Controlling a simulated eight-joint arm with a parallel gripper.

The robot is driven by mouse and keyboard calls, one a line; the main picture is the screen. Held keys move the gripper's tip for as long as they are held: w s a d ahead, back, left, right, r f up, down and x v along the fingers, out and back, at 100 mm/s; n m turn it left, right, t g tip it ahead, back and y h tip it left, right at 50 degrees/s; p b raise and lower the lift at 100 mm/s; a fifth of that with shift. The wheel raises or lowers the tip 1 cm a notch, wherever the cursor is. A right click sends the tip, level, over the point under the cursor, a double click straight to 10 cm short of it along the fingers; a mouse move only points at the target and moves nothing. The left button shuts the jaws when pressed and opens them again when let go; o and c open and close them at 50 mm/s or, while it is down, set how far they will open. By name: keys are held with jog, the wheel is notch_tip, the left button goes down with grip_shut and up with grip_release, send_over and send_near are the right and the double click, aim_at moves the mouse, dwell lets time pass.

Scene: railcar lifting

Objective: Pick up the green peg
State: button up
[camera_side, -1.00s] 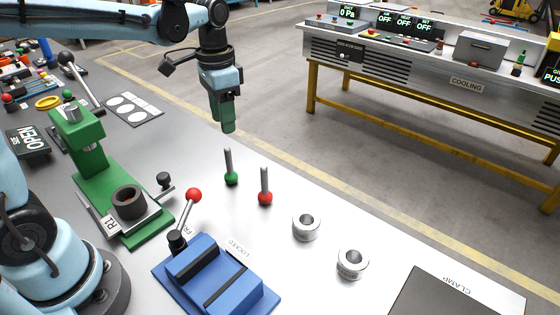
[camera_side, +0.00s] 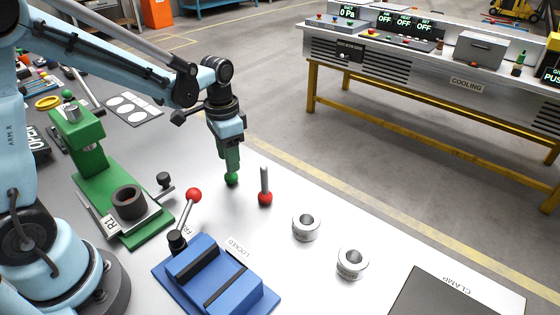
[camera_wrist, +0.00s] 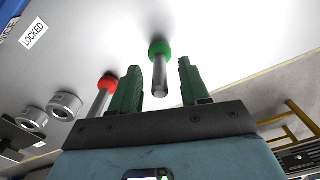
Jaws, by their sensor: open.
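The green peg (camera_side: 232,179) stands on the metal bench, its grey shaft hidden by my gripper in the side view. In the wrist view the green peg (camera_wrist: 160,50) shows its green ball base and its grey shaft between my fingers. My gripper (camera_side: 231,166) is lowered over the peg, pointing down. In the wrist view my gripper (camera_wrist: 160,82) is open, with a green finger on each side of the shaft and gaps visible on both sides. The red peg (camera_side: 265,197) stands just to the right; the red peg (camera_wrist: 107,84) is beside the left finger in the wrist view.
Two metal rings (camera_side: 306,227) (camera_side: 352,263) lie to the right of the pegs. A blue clamp (camera_side: 215,275) with a red-knobbed lever is in front. A green press (camera_side: 110,180) stands to the left. The bench between the pegs and its back edge is clear.

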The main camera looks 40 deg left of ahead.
jog(key=shift+f, duration=0.15)
grip_shut()
dwell(0.4)
